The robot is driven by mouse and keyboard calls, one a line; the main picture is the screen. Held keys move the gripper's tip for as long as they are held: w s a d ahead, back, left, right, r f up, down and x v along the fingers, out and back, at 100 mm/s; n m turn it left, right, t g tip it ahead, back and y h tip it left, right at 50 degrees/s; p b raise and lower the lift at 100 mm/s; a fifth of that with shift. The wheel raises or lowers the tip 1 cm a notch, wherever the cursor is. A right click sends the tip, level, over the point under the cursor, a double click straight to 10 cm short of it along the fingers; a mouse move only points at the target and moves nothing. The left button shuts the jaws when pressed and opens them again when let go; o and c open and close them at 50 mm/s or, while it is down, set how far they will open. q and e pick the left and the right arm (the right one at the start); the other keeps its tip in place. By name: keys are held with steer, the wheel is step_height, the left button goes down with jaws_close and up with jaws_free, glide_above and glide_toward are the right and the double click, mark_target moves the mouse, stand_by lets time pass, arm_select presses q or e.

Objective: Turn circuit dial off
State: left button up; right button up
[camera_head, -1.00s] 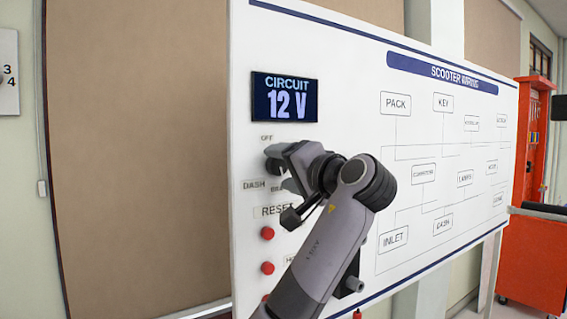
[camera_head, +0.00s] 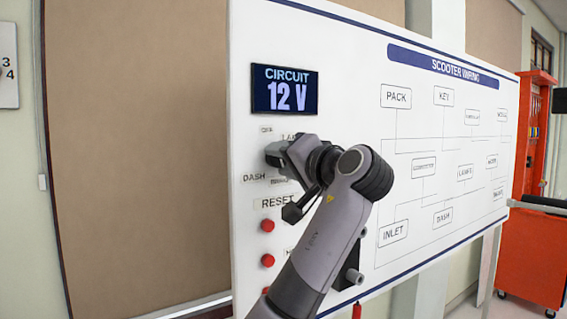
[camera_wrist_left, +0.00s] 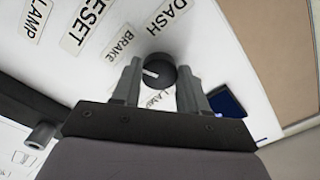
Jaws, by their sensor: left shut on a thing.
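The black round circuit dial (camera_wrist_left: 160,72) with a white pointer mark sits on the white board. In the left wrist view the mark points left, to the BRAKE label's (camera_wrist_left: 118,45) side. My left gripper (camera_wrist_left: 157,80) has one finger on each side of the dial and is shut on it. In the head view my left gripper (camera_head: 281,156) is against the board and mostly hides the dial. The OFF label (camera_head: 267,130) is just above it. The circuit display (camera_head: 285,91) reads 12 V. My right gripper is not in view.
The white board (camera_head: 350,50) carries a scooter wiring diagram on the right. Red buttons (camera_head: 267,226) sit below the RESET label (camera_head: 276,202). A red tool cabinet (camera_head: 530,255) stands at the far right.

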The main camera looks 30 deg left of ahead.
arm_select(q)
steer(key=n+b, duration=0.1)
steer(key=n, duration=0.2)
steer(key=shift+f+b, duration=0.2)
steer(key=shift+b, duration=0.1)
steer(key=n+b, duration=0.1)
steer(key=n, duration=0.3)
steer(key=shift+w, duration=0.1)
steer(key=n+b, duration=0.1)
steer(key=n, duration=0.2)
steer(key=shift+n, duration=0.3)
steer(key=n, duration=0.4)
steer(key=shift+w+d+r+n+b, duration=0.1)
steer(key=shift+n+b, duration=0.2)
steer(key=n, duration=0.3)
steer(key=shift+n, duration=0.3)
steer(key=n, duration=0.4)
steer(key=shift+r+n+b, duration=0.1)
steer(key=shift+n+b, duration=0.2)
steer(key=shift+w+n, duration=0.1)
steer(key=shift+n, duration=4.1)
